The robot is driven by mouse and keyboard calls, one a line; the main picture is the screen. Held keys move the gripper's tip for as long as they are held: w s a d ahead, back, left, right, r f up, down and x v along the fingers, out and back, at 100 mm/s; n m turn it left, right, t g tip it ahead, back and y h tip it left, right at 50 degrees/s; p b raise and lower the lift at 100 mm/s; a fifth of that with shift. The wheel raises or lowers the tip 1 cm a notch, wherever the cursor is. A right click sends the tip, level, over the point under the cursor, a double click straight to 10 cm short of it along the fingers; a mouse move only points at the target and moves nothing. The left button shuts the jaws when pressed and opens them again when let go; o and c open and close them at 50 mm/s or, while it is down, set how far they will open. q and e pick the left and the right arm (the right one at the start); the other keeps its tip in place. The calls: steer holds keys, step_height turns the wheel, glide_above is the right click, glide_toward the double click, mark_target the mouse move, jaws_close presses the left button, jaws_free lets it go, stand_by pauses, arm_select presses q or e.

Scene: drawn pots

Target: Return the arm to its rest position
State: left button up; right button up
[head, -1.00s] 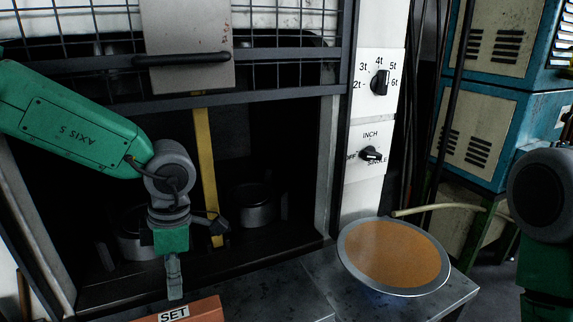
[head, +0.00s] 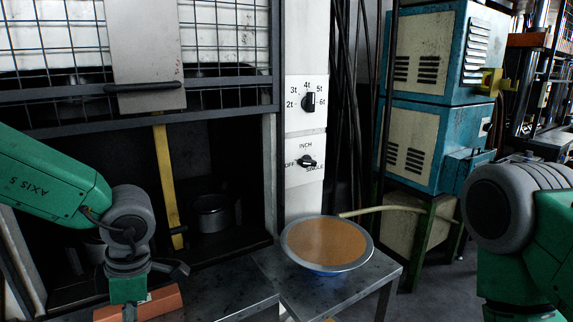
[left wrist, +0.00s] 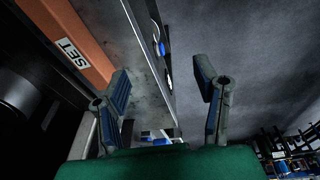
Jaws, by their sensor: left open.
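My left arm (head: 50,178) reaches in from the left in the head view, in front of the press's dark opening. Its gripper (head: 129,311) points down, with its fingertips cut off by the bottom edge. In the left wrist view the gripper (left wrist: 165,88) is open, its two fingers wide apart with nothing between them. My right arm (head: 520,225) stands at the right edge; its gripper is out of view.
A round pan with an orange-brown surface (head: 326,242) rests on a metal table (head: 375,277). A wire-mesh guard (head: 225,45) and yellow bar (head: 166,185) front the press. A panel with two dials (head: 306,130) and teal cabinets (head: 425,100) stand behind. Floor shows at right.

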arm_select(q)
steer(key=s+a+f+m+t+y, duration=0.1)
steer(key=s+a+f+m+t, duration=0.15)
steer(key=f+m, duration=0.5)
steer(key=s+a+f+m+t+y, duration=0.1)
steer(key=s+a+f+m+t, duration=0.15)
steer(key=f+m, duration=0.5)
steer(key=s+d+f+m+g+h, duration=0.2)
steer(key=s+f+m, duration=0.25)
steer(key=s, duration=0.45)
steer(key=s+d+f+m+g+h, duration=0.2)
steer(key=s+f+m, duration=0.25)
steer(key=s, duration=0.55)
step_height(320, 180, down, 6)
steer(key=w+b, duration=0.1)
steer(key=b, duration=0.5)
arm_select(e)
step_height(320, 180, down, 7)
steer(key=shift+w+d+r, duration=0.15)
steer(key=shift+w+r, duration=0.05)
steer(key=shift+w, duration=0.1)
arm_select(q)
steer(key=shift+w+d, duration=0.15)
steer(key=shift+w, duration=0.05)
arm_select(e)
steer(key=shift+d, duration=0.15)
